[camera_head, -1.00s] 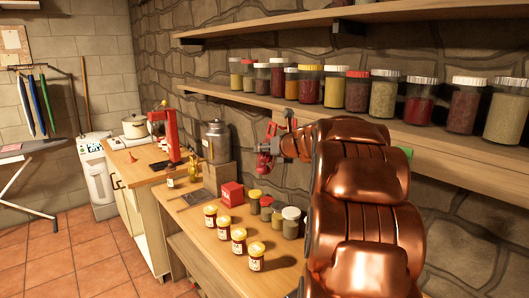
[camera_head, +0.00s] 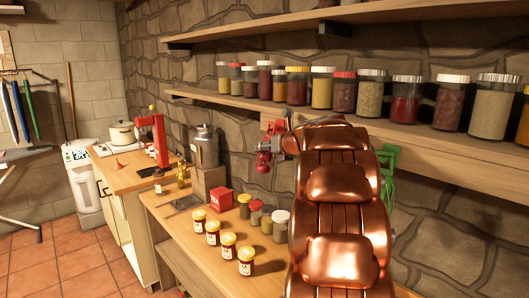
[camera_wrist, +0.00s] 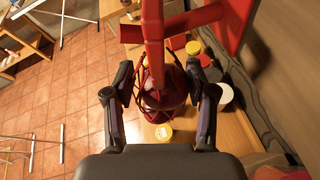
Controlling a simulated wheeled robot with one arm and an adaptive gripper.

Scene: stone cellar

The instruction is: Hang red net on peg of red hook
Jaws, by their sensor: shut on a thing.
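The red net (camera_wrist: 160,92) hangs between the fingers of my gripper (camera_wrist: 161,76) in the wrist view, with a dark red round load inside it. My gripper is shut on it. The red hook (camera_wrist: 185,20) shows just above, with a thick red bar and a crossing piece close over the net. Its red plate (camera_wrist: 232,22) is at the wall side. In the head view the net (camera_head: 264,160) and my gripper (camera_head: 275,150) are small, just below the shelf edge, and my arm hides part of them. I cannot tell whether the net's loop is around the peg.
A green hook (camera_head: 389,160) is on the wall right of my arm. Jars line the shelf (camera_head: 420,140) above. The bench (camera_head: 185,235) below holds small jars, a red box (camera_head: 221,200) and a metal canister (camera_head: 205,146). Open tiled floor (camera_head: 50,265) lies left.

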